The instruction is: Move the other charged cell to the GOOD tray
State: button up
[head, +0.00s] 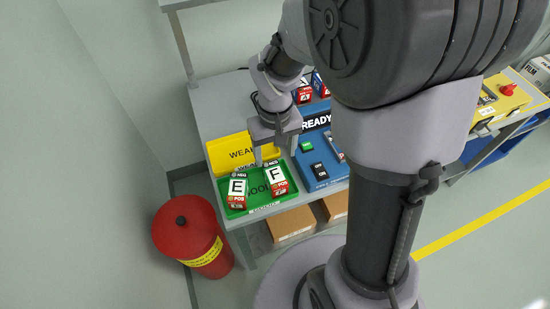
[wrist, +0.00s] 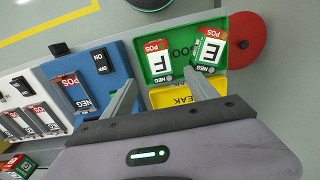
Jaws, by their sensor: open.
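The green GOOD tray (head: 262,209) holds two red-and-white cells, marked E (head: 237,189) and F (head: 276,178), side by side; its lettering is partly covered. In the wrist view, cell F (wrist: 158,59) and cell E (wrist: 209,49) lie in the same tray (wrist: 182,38). My gripper (head: 276,157) is open, above the border of the yellow WEAK tray and the green tray. In the wrist view, my gripper (wrist: 160,82) has nothing between its fingers, and cell F shows just beyond the tips.
The yellow WEAK tray (head: 228,152) adjoins the green tray; no cell shows in it. A blue READY unit (head: 318,178) stands right of them, with a cell (wrist: 72,92) lying in it. Several cells (wrist: 47,118) sit on a white panel. A red bin (head: 190,232) stands by the table.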

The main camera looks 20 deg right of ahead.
jog(key=s+a+r+m+t+y, duration=0.1)
jog(key=s+a+r+m+t, duration=0.1)
jog(key=s+r, duration=0.4)
jog(key=s+a+r+m+t+y, duration=0.1)
jog(key=s+a+r+m+t, duration=0.1)
jog(key=s+r, duration=0.5)
notch_tip(320, 180, up, 4)
jog(key=shift+a+r+t, duration=0.1)
jog(key=shift+a+t, duration=0.55)
jog(key=shift+t, duration=0.25)
jog(key=shift+w, duration=0.1)
